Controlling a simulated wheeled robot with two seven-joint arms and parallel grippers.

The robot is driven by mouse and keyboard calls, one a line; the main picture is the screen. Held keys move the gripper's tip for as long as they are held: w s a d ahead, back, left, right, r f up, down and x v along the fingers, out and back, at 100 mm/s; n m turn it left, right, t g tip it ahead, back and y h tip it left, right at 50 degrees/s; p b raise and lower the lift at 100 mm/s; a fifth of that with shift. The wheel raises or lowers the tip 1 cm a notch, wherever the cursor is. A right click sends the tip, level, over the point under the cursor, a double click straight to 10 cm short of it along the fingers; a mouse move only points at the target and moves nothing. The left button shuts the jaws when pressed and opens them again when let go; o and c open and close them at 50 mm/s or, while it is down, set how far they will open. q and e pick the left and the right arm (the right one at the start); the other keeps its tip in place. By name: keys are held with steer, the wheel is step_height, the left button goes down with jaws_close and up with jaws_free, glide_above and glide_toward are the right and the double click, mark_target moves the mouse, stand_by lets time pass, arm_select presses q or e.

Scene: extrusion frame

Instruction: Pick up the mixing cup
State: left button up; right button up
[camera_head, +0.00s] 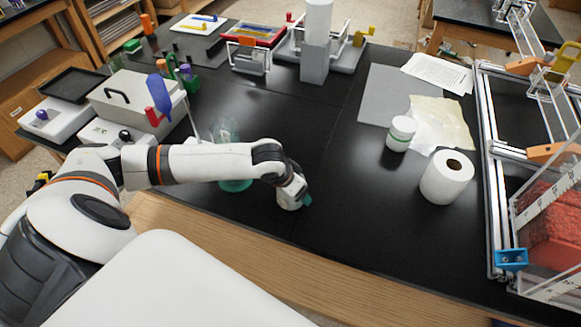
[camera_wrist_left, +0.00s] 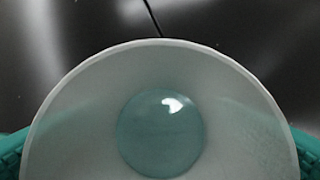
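The mixing cup (camera_head: 287,201), a small whitish cup, is at the end of my left arm near the table's front edge. The left wrist view looks down into the mixing cup (camera_wrist_left: 75,110); a round teal patch with a bright highlight shows at its bottom. My left gripper (camera_head: 298,198) is down at the cup, with a teal finger on each side of it. In the wrist view the fingers meet the cup's outline at both lower corners. The rim hides whether they press on its wall. My right gripper is not in view.
A clear teal-tinted vessel (camera_head: 235,185) stands behind my left forearm, partly hidden. A white jar (camera_head: 401,133) and a paper roll (camera_head: 447,177) stand to the right, before the extrusion frame (camera_head: 492,190). The black table (camera_head: 330,160) is clear between cup and roll.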

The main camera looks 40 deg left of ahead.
arm_select(q)
steer(key=c, duration=0.8)
steer(key=shift+c, duration=0.2)
steer(key=shift+r, duration=0.2)
